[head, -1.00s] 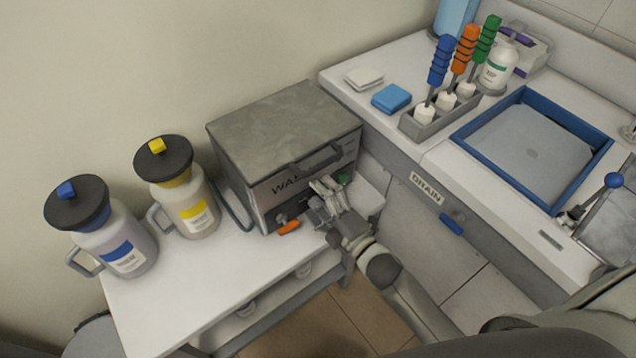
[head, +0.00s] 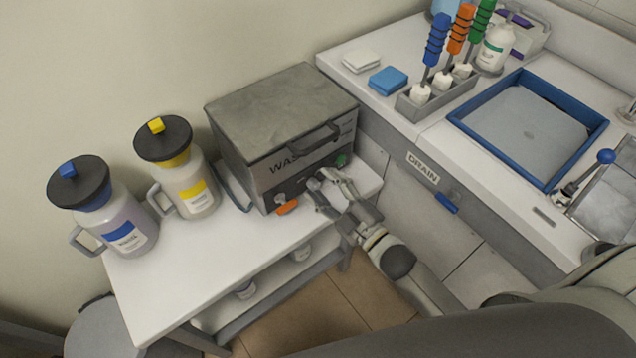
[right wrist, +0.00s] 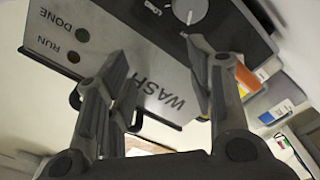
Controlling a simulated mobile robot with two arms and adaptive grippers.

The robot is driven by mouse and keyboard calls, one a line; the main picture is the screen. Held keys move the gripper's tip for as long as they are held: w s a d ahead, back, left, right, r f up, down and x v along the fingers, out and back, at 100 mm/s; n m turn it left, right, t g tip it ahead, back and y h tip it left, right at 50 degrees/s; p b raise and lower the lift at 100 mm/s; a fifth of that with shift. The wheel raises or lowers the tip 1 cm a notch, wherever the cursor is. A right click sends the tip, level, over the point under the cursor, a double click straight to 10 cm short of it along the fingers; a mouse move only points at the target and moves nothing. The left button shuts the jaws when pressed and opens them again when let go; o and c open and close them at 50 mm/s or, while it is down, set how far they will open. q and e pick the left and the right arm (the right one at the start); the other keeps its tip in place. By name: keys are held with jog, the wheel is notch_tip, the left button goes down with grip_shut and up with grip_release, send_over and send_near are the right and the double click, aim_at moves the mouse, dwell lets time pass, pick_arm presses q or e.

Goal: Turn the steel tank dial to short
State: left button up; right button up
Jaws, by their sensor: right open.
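The steel tank (head: 285,108) is a grey box marked WASH on the table, its lidded top closed. Its dial (right wrist: 186,9) is a round light knob at the top edge of the right wrist view, partly cut off, with LONG printed beside it. In the head view my right gripper covers the dial's area. My right gripper (head: 320,180) is at the tank's front panel, open and empty. In the right wrist view the gripper (right wrist: 158,58) has its fingers spread before the panel, with the dial beyond the tips; contact cannot be told. My left gripper is not in view.
An orange handle (head: 288,207) sticks out low on the tank's front, left of my gripper. The drain counter (head: 440,150) adjoins on the right. The table's front is clear.

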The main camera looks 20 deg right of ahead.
aim_at(317, 187)
jog(key=s+d+f+m, duration=0.3)
jog(key=s+f+m, duration=0.3)
jog(key=m, duration=0.4)
jog(key=shift+h, duration=0.3)
jog(key=x, duration=1.1)
jog(key=shift+r, duration=0.15)
jog(key=shift+c, duration=0.3)
jog(key=c, duration=1)
jog(key=shift+n, duration=1.4)
jog(key=o, duration=1.1)
jog(key=shift+c, duration=0.2)
